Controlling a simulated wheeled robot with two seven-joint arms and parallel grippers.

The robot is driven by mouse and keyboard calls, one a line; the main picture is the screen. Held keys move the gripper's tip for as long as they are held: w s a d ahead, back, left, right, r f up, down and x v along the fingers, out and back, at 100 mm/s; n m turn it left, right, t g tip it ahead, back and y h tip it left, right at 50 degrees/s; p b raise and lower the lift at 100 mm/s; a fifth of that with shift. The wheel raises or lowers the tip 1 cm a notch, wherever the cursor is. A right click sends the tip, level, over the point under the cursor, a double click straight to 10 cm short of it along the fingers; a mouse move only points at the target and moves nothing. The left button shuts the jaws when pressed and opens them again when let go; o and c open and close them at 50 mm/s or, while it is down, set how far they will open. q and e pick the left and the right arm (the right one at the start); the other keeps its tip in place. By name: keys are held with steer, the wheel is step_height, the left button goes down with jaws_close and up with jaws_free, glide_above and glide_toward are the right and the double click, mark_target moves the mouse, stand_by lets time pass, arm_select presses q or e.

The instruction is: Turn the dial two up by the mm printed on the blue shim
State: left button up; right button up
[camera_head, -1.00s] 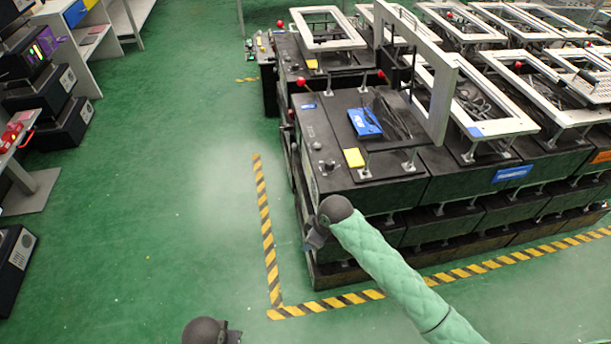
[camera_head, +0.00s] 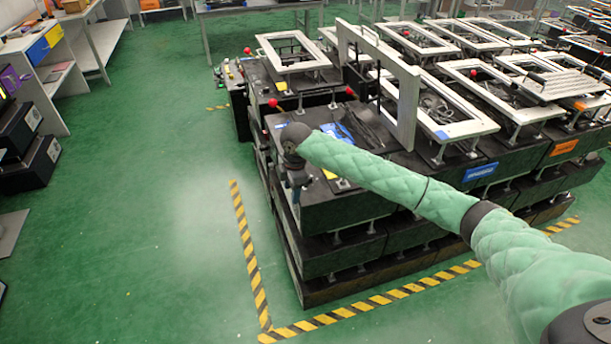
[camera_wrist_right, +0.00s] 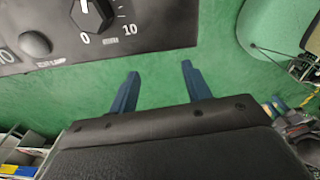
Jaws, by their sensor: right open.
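A dial with a black knob (camera_wrist_right: 92,14) shows at the top of the right wrist view, on a dark panel marked 0 and 10. Its top is cut off by the frame edge. My right gripper (camera_wrist_right: 160,72) is open and empty, its two blue fingers below the panel in that view and apart from the knob. In the head view my right arm ends at the front left corner of the nearest black fixture (camera_head: 345,210). A blue flat piece (camera_head: 338,133) lies on its top, partly behind my arm; I cannot read any print. My left gripper is out of view.
A white upright frame (camera_head: 408,105) stands on the fixture, and a red-knobbed lever (camera_head: 273,103) is at its left edge. More fixtures with white frames (camera_head: 460,125) crowd the right. Green floor (camera_head: 130,220) is clear on the left, past yellow-black tape (camera_head: 247,250).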

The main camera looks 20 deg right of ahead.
steer(key=shift+n+g+h, duration=0.3)
steer(key=shift+n+h, duration=0.2)
steer(key=w+d+r, duration=0.1)
steer(key=d+r, duration=0.1)
steer(key=w+d+r, duration=0.4)
steer(key=shift+d+r, duration=0.15)
steer(key=shift+r, duration=0.25)
steer(key=shift+w+d+r, duration=0.3)
steer(key=shift+d, duration=0.05)
arm_select(q)
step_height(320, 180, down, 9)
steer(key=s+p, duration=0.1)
steer(key=p, duration=0.1)
arm_select(e)
steer(key=shift+f, duration=3.85)
steer(key=c, duration=1)
